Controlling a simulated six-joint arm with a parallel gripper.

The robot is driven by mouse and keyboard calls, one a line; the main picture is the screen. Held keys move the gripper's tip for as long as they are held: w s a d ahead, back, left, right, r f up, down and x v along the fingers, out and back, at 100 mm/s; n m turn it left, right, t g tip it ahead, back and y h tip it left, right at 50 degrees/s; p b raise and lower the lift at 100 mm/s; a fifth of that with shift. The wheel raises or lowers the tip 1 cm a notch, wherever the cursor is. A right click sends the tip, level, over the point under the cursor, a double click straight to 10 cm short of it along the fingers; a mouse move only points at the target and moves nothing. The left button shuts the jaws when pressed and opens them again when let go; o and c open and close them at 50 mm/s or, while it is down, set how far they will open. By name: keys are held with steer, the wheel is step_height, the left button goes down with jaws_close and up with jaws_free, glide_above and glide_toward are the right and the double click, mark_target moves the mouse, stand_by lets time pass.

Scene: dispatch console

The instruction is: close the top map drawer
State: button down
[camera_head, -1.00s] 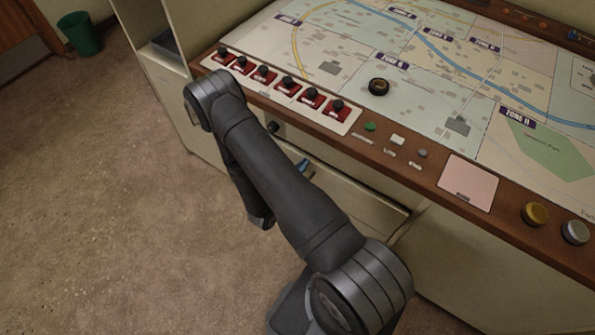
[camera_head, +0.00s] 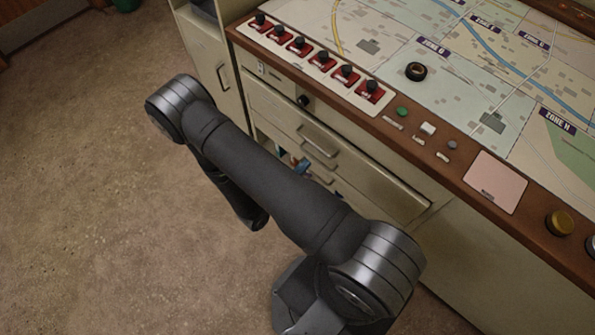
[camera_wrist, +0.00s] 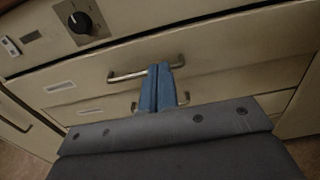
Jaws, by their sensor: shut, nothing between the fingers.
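The top map drawer (camera_head: 370,172) is a wide cream front under the console's wooden edge, with a metal bar handle (camera_head: 318,140). It also fills the middle of the wrist view (camera_wrist: 225,65), its handle (camera_wrist: 120,76) running left to right. My gripper (camera_wrist: 159,68) has blue fingers, shut and empty, with the tips in front of the top drawer's handle; contact cannot be told. In the head view, the blue fingers (camera_head: 302,166) show just past my arm, which hides the lower drawers in part.
A lower drawer (camera_wrist: 100,107) with a similar handle sits beneath. A black knob (camera_wrist: 80,23) is on the panel above the drawers. Red switches (camera_head: 320,60) line the console's front edge over them. Bare floor (camera_head: 90,200) lies open on the left.

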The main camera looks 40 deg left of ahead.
steer(key=shift+s, duration=1.2)
steer(key=w+d+n+g+h, duration=0.1)
steer(key=w+d+n+h, duration=0.2)
steer(key=w+d+h, duration=0.1)
steer(key=w+d+n+g+h, duration=0.2)
steer(key=w+d+n+h, duration=0.1)
steer(key=d, duration=0.3)
steer(key=w+d+n+g+h, duration=0.2)
steer(key=w+d+n+h, duration=0.1)
steer(key=w+d+h, duration=0.2)
steer(key=shift+w+d+r+h, duration=0.1)
steer(key=shift+w+d+h, duration=0.3)
steer(key=shift+w+d, duration=0.15)
steer(key=shift+w, duration=0.5)
